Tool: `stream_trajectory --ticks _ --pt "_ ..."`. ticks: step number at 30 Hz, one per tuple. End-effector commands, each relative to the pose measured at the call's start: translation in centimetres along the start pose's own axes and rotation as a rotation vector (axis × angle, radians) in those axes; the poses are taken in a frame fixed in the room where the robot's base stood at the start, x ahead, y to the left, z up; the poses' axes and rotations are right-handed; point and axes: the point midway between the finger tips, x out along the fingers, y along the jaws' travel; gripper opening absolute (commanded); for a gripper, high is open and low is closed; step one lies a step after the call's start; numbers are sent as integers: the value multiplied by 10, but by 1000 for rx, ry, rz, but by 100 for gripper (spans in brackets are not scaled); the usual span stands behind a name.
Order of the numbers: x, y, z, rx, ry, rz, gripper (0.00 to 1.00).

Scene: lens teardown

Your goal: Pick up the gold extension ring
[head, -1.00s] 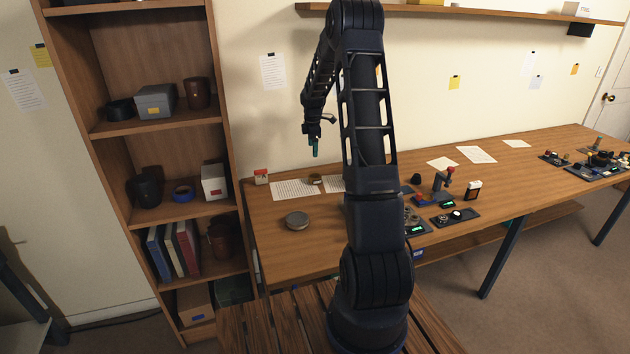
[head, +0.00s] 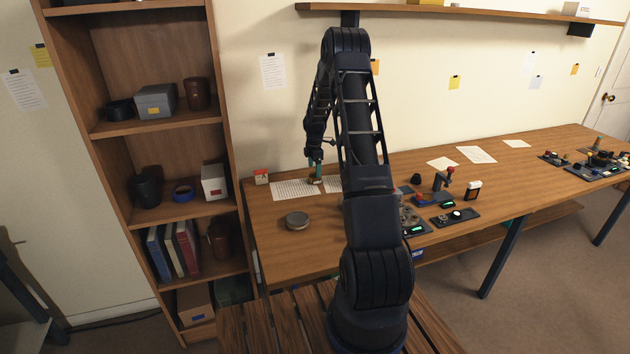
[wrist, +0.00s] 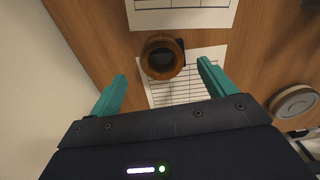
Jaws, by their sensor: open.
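The gold extension ring (wrist: 160,71) is a brownish-gold, short open tube with a dark inside, on the far side of the table. In the wrist view it lies just beyond the gap between my fingertips, roughly centred. My gripper (wrist: 162,69) is open, its two teal fingers apart with nothing held between them. In the head view my gripper (head: 315,178) is low above the table at the ring's place and largely covers it. I cannot tell whether the fingers touch the ring.
Printed sheets (head: 290,190) lie around the ring. A small black item (wrist: 181,46) is beside it. A round grey disc (head: 297,221) stands nearer the front, with clear wood around it. A red-and-white box (head: 262,177) is left. Device boards (head: 456,215) are right.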

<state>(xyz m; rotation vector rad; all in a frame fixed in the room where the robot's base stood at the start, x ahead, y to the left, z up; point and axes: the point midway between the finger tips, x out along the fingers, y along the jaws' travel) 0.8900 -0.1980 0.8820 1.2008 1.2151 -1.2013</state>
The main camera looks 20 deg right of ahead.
Motion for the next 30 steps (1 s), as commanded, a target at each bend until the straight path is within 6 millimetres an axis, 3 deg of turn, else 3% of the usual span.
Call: stream_trajectory --ticks 12,19,27,30 --pt "46 -5 2 0 0 0 83" --pt "49 -5 2 0 0 1 83" --pt "48 -5 2 0 0 1 32" --pt "48 -5 2 0 0 1 32"
